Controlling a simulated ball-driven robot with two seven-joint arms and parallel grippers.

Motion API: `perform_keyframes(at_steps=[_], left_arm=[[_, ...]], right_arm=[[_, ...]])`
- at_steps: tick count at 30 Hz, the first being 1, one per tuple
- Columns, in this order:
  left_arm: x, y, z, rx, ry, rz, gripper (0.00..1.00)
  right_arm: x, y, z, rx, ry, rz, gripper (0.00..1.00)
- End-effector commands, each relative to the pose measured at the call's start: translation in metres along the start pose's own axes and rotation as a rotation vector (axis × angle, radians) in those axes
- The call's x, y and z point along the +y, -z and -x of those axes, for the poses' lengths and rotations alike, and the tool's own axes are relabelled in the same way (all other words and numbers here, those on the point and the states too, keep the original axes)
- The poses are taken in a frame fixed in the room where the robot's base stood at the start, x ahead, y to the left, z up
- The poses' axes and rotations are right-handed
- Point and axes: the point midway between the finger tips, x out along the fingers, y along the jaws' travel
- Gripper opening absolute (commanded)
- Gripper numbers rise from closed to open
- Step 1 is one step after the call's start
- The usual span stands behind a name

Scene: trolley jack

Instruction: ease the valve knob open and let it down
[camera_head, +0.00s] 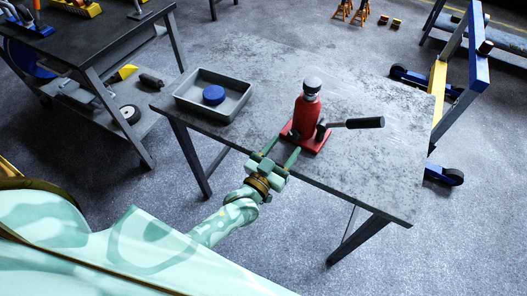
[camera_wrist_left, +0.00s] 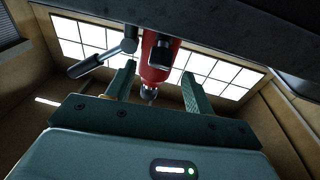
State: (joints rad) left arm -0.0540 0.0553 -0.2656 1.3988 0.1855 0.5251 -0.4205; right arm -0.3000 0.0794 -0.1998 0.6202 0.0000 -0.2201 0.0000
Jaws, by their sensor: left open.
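A red bottle jack (camera_head: 307,113) stands upright on the grey table, with a silver top and a red base. Its black-gripped handle (camera_head: 357,123) sticks out to the right from a socket at its side. My left gripper (camera_head: 284,147) is open and empty at the table's front edge, its fingers pointing at the jack's base. In the left wrist view the jack (camera_wrist_left: 157,58) appears upside down between the two spread fingers, farther off, with the handle (camera_wrist_left: 88,64) to the left. I cannot clearly pick out the valve knob. My right gripper is out of view.
A grey tray (camera_head: 182,99) holding a blue round piece (camera_head: 213,94) sits left of the jack on the table (camera_head: 375,172). A dark workbench (camera_head: 108,47) stands at upper left. A blue and yellow frame (camera_head: 471,72) stands beyond the table's right side.

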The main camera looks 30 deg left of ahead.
Motion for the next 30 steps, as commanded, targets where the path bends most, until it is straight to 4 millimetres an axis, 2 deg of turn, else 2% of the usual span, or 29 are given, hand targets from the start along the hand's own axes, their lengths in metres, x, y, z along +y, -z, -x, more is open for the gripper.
perform_keyframes(at_steps=[1, 6, 9, 13, 18, 30], left_arm=[[0.000, 0.001, 0.015, -0.004, -0.001, -0.001, 0.53], [0.000, 0.001, 0.063, -0.004, 0.000, 0.001, 0.53], [0.000, 0.000, 0.087, -0.005, -0.001, 0.000, 0.53], [0.000, 0.000, 0.110, -0.003, -0.001, 0.000, 0.53], [0.000, 0.000, 0.124, -0.001, 0.000, 0.000, 0.53], [0.000, 0.000, 0.126, -0.001, 0.000, 0.000, 0.53]], right_arm=[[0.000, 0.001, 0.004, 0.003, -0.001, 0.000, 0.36], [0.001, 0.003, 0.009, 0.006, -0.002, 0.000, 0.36], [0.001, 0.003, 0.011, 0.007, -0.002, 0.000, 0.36], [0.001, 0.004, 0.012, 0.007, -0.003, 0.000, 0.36], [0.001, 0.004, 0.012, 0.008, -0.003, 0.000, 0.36], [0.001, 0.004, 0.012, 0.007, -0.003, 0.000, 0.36]])
